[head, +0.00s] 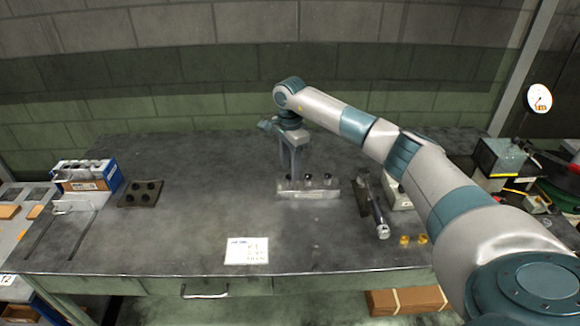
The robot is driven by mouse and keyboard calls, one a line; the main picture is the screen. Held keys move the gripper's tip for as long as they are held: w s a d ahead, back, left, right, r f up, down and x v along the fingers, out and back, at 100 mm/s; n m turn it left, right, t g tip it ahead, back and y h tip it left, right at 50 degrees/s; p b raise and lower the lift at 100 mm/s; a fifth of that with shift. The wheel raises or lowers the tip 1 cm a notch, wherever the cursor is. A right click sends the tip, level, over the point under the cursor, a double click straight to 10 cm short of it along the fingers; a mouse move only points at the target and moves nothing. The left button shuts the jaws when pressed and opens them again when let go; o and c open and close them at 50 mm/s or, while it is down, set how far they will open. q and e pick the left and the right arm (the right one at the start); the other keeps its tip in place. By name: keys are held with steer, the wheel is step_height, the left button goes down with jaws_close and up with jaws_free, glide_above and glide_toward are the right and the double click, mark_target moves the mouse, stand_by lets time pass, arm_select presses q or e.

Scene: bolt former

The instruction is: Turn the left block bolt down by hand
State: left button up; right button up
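A pale metal block (308,194) lies on the dark workbench, with several dark-headed bolts along its top. The middle bolt (308,179) and the right bolt (327,179) show clearly. My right gripper (289,177) points straight down over the left end of the block, its fingertips at the left block bolt. The fingers largely hide that bolt. I cannot tell whether they touch it or are shut on it. My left gripper is not in view.
A dark cylindrical tool (379,218) lies right of the block, near two brass pieces (413,240). A white paper card (247,251) lies at the front. A dark holed pad (141,193) and a blue-white box (86,176) are left. Between them the bench is clear.

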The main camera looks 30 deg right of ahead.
steer(key=shift+f, duration=0.8)
jaws_close()
steer(key=shift+m, duration=0.3)
